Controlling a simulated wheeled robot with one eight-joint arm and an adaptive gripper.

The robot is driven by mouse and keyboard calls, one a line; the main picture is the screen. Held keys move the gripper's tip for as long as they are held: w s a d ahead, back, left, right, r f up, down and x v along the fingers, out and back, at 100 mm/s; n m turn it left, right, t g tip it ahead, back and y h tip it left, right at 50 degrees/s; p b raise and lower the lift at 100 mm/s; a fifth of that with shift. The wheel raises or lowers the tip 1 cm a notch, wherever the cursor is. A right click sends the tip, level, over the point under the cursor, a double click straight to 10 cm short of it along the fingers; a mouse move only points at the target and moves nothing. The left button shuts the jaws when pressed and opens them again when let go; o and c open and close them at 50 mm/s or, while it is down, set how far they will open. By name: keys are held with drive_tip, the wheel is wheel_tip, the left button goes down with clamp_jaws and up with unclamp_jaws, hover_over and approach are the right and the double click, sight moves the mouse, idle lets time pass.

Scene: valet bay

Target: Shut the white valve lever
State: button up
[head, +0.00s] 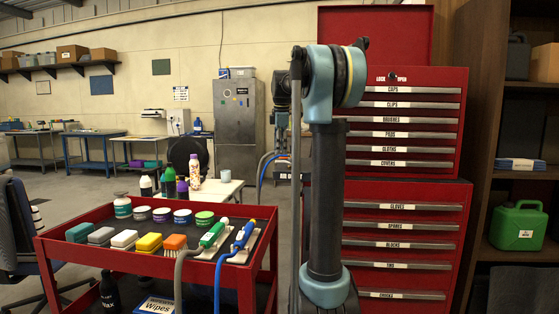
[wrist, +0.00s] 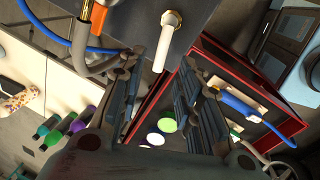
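The white valve lever (wrist: 166,42) shows in the wrist view at top centre, on the face of a dark grey cabinet or panel (wrist: 205,20). It has a round pale end at the top and hangs downward in the picture. My gripper (wrist: 175,60) is open, with its two dark fingers apart and nothing between them. The lever's lower end is close to the left fingertip; I cannot tell whether they touch. In the head view my arm stands in front, and I cannot make out the lever there.
An orange lever (wrist: 99,20) with grey and blue hoses is left of the white one. A red cart (head: 150,265) with brushes, tins and two hosed tools stands front left. A red tool chest (head: 408,175) stands right, beside shelves with a green can (head: 518,225).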

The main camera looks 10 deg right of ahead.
drive_tip(key=shift+w+f, duration=0.25)
drive_tip(key=shift+f, duration=0.95)
drive_tip(key=shift+w+f, duration=0.2)
drive_tip(key=shift+f, duration=0.95)
drive_tip(key=shift+c, duration=0.6)
drive_tip(key=shift+d, duration=0.1)
clamp_jaws()
